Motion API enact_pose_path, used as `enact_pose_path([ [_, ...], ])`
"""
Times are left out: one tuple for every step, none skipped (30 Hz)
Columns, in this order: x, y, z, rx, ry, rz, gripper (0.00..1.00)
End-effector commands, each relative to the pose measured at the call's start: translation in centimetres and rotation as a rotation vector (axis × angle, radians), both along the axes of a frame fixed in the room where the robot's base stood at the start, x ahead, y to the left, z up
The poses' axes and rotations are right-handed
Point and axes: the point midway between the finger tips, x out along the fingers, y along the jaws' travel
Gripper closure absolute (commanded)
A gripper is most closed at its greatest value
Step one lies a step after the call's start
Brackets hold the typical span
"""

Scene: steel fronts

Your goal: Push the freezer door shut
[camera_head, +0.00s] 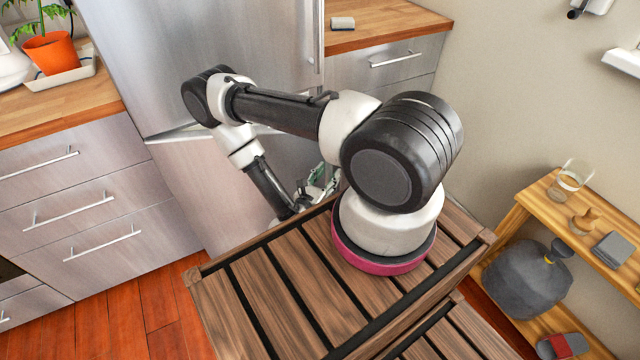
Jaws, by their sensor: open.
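The freezer door (195,185) is the lower steel front of the tall fridge, left of centre. A pale strip shows along its top edge under the upper door, so it seems to stand slightly out; how far is unclear. My arm crosses in front of it and hides much of its upper and right part. My gripper (318,184) hangs low near the right part of the freezer door, partly hidden by my arm. It is open and holds nothing visible. I cannot tell whether it touches the door.
The upper fridge door (215,50) has a vertical handle (319,35) on its right. Drawers (80,215) stand left of the fridge, and a counter (375,22) with drawers stands right. A wooden shelf (545,190) with a glass and a grey jug is at right. Red floor shows at lower left.

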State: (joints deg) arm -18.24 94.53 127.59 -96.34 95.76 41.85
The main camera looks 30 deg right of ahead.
Motion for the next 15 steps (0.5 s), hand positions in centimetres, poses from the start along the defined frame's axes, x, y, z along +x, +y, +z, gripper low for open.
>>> enact_pose_path([
  [-0.1,0.4,0.0,0.000,0.001,0.004,0.57],
  [-0.2,0.6,0.0,0.000,0.001,0.004,0.57],
  [-0.3,1.0,0.0,0.000,0.001,0.005,0.57],
  [-0.4,1.2,0.0,0.000,0.001,0.005,0.57],
  [-0.6,1.4,0.0,0.001,0.000,0.005,0.57],
  [-0.7,1.7,0.0,0.000,0.000,0.005,0.57],
  [-0.9,2.0,0.0,0.000,0.000,0.006,0.57],
  [-0.9,2.2,0.0,0.001,0.000,0.006,0.57],
  [-1.1,2.5,0.0,0.000,0.000,0.006,0.57],
  [-1.2,2.8,0.0,0.000,0.000,0.006,0.57],
  [-1.3,3.0,0.0,0.001,0.000,0.006,0.57],
  [-1.5,3.3,0.0,0.000,0.000,0.006,0.57],
  [-1.6,3.6,0.0,0.000,-0.001,0.007,0.57],
  [-1.7,3.8,0.0,0.001,0.000,0.007,0.57],
  [-1.9,4.1,0.0,0.001,-0.002,0.006,0.57],
])
